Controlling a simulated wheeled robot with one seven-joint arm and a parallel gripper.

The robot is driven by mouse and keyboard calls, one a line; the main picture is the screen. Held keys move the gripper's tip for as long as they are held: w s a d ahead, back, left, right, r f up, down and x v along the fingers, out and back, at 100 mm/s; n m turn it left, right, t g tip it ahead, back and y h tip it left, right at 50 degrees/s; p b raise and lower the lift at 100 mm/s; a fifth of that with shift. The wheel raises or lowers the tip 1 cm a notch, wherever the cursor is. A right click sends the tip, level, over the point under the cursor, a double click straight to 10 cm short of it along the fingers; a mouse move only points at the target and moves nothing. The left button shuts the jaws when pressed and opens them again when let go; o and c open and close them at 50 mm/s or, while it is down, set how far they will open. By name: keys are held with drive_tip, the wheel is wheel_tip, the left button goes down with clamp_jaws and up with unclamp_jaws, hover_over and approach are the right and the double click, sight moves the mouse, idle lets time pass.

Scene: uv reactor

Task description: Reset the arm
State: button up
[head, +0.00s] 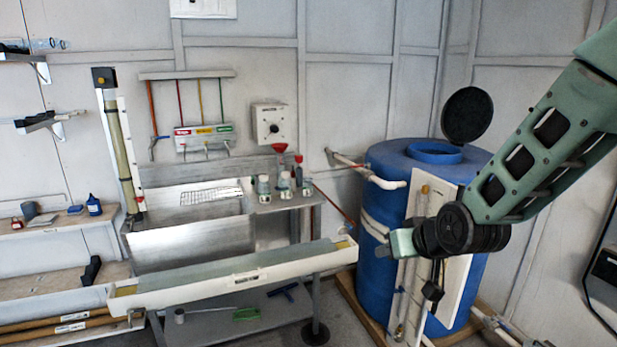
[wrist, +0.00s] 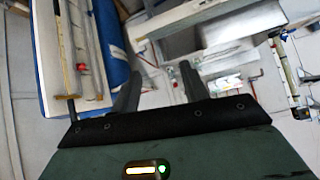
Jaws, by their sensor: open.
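My green arm reaches in from the right in the head view and bends at a black wrist joint in front of the blue tank (head: 385,230). My gripper (wrist: 162,72) shows in the wrist view with its two dark fingers apart and nothing between them. In the head view the fingers are hard to make out near the pale green end of the arm, by the white panel on the tank. The blue tank also shows at the left of the wrist view (wrist: 112,35).
A long white trough (head: 240,283) lies in front of the steel sink (head: 190,250). Bottles (head: 284,183) stand on the sink's right side. A black round lid (head: 467,115) stands raised over the tank. Shelves (head: 60,225) line the left wall. Some floor shows at the front.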

drive_tip(key=s+a+n+g, duration=0.2)
drive_tip(key=s+a+g, duration=0.3)
drive_tip(key=s, duration=0.7)
drive_tip(key=s+d+r+n+g+h, duration=0.1)
drive_tip(key=s+n+g+h, duration=0.1)
drive_tip(key=s, duration=1.7)
drive_tip(key=shift+s+r+n+g, duration=0.15)
drive_tip(key=shift+s+n+g, duration=0.2)
drive_tip(key=shift+n+g, duration=0.6)
drive_tip(key=shift+c, duration=0.4)
